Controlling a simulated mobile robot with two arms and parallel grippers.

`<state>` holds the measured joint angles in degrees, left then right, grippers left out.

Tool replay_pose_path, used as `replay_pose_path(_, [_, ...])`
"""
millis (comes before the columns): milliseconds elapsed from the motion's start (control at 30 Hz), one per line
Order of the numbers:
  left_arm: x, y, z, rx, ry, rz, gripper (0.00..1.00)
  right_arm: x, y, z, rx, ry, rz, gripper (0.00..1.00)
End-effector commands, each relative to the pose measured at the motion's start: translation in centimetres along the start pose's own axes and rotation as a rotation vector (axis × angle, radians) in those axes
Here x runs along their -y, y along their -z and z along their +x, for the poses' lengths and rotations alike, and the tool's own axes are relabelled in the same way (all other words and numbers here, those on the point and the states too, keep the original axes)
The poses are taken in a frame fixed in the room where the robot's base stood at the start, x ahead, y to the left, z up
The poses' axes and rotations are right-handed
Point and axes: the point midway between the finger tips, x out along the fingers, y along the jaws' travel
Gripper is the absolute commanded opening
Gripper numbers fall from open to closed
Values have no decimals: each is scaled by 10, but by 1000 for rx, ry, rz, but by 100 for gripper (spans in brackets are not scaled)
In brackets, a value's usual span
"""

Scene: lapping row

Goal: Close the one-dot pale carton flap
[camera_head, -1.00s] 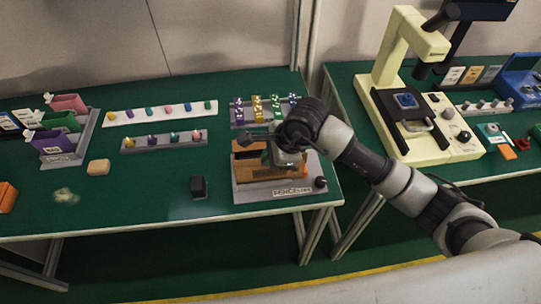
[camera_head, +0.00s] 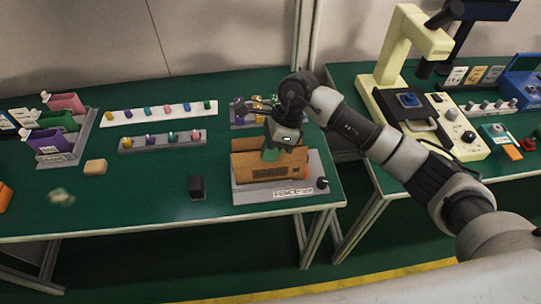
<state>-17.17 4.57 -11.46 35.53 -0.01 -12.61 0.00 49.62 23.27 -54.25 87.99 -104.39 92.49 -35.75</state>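An orange-brown open carton (camera_head: 262,174) sits on a grey base plate (camera_head: 318,166) near the right end of the left table. A lettered label is on the plate's front. I cannot make out dots on the carton or tell which flap is pale. My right gripper (camera_head: 272,153) points down over the carton's opening at its back middle, with a small green patch below it. My own gripper and wrist hide part of the carton's top and back. The fingertips are too small and covered to tell if they are apart. My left gripper is not in view.
A rack (camera_head: 240,117) of small coloured pieces stands right behind the carton. A black block (camera_head: 196,187) and a tan block (camera_head: 95,167) lie to the left. A cream machine (camera_head: 385,75) stands on the right table. The table's front left is mostly clear.

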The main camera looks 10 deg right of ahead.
Motion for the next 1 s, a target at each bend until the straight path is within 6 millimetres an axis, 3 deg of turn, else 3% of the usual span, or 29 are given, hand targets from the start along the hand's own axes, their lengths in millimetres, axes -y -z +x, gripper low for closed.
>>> replay_pose_path(300, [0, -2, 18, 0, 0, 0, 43, 7, 1, 2, 0, -144, 61, 0])
replay_pose_path(900, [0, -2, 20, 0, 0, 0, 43, 7, 0, 1, -1, -188, 77, 0])
replay_pose_path(1000, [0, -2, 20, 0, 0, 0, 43, 7, 0, 1, -1, -188, 77, 17])
